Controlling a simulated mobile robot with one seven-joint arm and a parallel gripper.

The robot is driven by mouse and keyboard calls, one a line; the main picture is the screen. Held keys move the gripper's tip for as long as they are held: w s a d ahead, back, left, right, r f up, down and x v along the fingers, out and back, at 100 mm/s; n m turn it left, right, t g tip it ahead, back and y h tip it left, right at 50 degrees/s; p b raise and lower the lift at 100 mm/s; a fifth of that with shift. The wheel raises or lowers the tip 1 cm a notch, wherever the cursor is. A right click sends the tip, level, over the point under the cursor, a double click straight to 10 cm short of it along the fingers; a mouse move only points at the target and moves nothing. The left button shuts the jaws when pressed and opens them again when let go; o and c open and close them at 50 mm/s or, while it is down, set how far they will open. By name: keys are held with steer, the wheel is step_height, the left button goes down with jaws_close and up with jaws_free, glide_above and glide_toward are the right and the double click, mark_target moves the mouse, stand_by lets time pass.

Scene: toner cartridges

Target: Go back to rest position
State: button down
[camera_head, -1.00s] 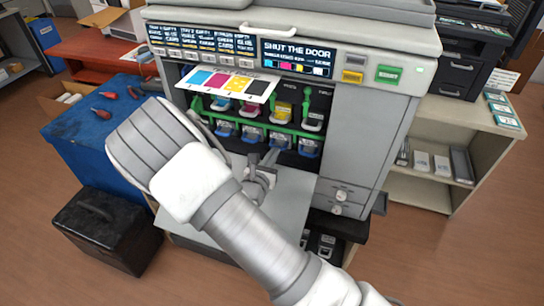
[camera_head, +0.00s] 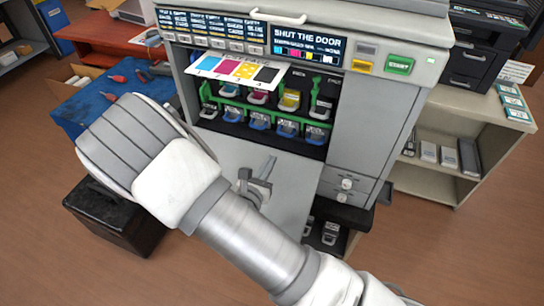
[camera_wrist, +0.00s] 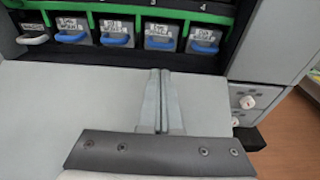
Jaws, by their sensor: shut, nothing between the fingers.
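My gripper (camera_head: 265,172) is shut and empty, in front of the printer's open bay, over the lowered grey door (camera_head: 225,150). In the wrist view my gripper (camera_wrist: 157,76) shows with its two fingers together, pointing toward the bay. The printer (camera_head: 375,110) holds several toner cartridges in its bay, below a green rail (camera_head: 260,108). The wrist view shows a row of boxes with blue handles (camera_wrist: 160,43) and one with a whitish handle at the left. A colour-strip card (camera_head: 238,70) sticks out above the bay. The display (camera_head: 308,48) reads "SHUT THE DOOR".
A blue table (camera_head: 75,110) with red-tipped items stands at left, with a black case (camera_head: 110,215) on the floor before it. A beige shelf (camera_head: 440,180) stands at right. The wooden floor at lower left is open.

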stand_by(0.4)
steer(key=s+d+r+m+g+h, duration=0.2)
steer(key=s+d+r+m+g, duration=0.2)
steer(key=d+r+m+g, duration=0.4)
steer(key=s+d+r+m+g+h, duration=0.3)
steer(key=s+d+r+m, duration=0.15)
steer(key=d+m, duration=0.55)
steer(key=s+a+r+m+t+y, duration=0.1)
steer(key=s+a+r+m+y, duration=0.1)
steer(key=s+r+m+y, duration=0.8)
step_height(320, 180, up, 3)
steer(key=s+m, duration=0.2)
steer(key=m, duration=0.2)
steer(key=shift+s+a+y, duration=0.2)
steer(key=shift+s+y, duration=0.1)
steer(key=shift+s, duration=0.05)
